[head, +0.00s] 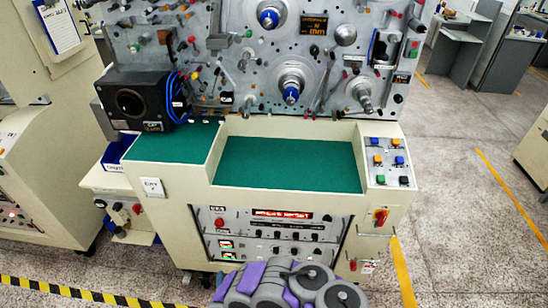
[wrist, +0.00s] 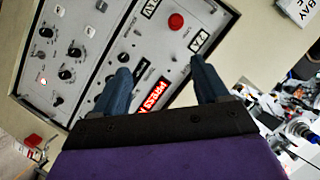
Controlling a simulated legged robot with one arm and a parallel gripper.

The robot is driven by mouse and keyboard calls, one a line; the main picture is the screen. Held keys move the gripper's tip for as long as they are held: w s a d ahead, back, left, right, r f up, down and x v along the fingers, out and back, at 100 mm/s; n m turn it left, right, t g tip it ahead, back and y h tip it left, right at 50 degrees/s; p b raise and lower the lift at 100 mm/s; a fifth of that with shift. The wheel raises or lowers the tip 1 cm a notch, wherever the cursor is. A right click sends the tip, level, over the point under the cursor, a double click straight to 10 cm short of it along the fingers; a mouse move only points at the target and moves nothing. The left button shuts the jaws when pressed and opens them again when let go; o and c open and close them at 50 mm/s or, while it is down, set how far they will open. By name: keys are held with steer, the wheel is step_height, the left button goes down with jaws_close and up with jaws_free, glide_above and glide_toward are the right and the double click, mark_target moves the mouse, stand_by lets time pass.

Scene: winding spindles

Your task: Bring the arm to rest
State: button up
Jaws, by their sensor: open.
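My gripper (wrist: 162,88) shows in the wrist view with its two blue fingers apart and nothing between them. It faces the grey control panel (wrist: 100,50) of the winding machine, and I cannot tell how far off it is. In the head view my arm is folded low at the bottom middle, a purple and grey bundle in front of the machine (head: 180,225). The gripper's fingers cannot be made out there.
The machine has a green work surface (head: 288,165), spindles with blue centres (head: 291,94), a black box (head: 143,100) and a button panel (head: 388,161). A red knob (head: 380,217) sticks out at its front right. Open floor (head: 465,230) lies to the right.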

steer(key=w+d+r+n+g+h, duration=0.1)
steer(key=w+d+r, duration=0.3)
steer(key=w+d, duration=0.3)
steer(key=w+d+r+n+g+h, duration=0.15)
steer(key=w+d+r, duration=0.3)
steer(key=w, duration=0.45)
steer(key=d+r+g+h, duration=0.3)
steer(key=d+r+g, duration=0.1)
steer(key=d+r, duration=1.2)
steer(key=s+d+r+g, duration=0.4)
steer(key=s+r, duration=1.1)
steer(key=s+r+n+g+y, duration=0.1)
steer(key=s+r, duration=0.3)
steer(key=s, duration=1.1)
steer(key=s+r+n+g+y, duration=0.1)
steer(key=s+r+n+g, duration=0.2)
steer(key=s, duration=1.2)
step_height(320, 180, up, 2)
steer(key=shift+s+a+g+b, duration=0.2)
steer(key=shift+g+b, duration=0.25)
steer(key=shift+g, duration=0.3)
steer(key=shift+w+n, duration=0.1)
steer(key=shift+n, duration=0.15)
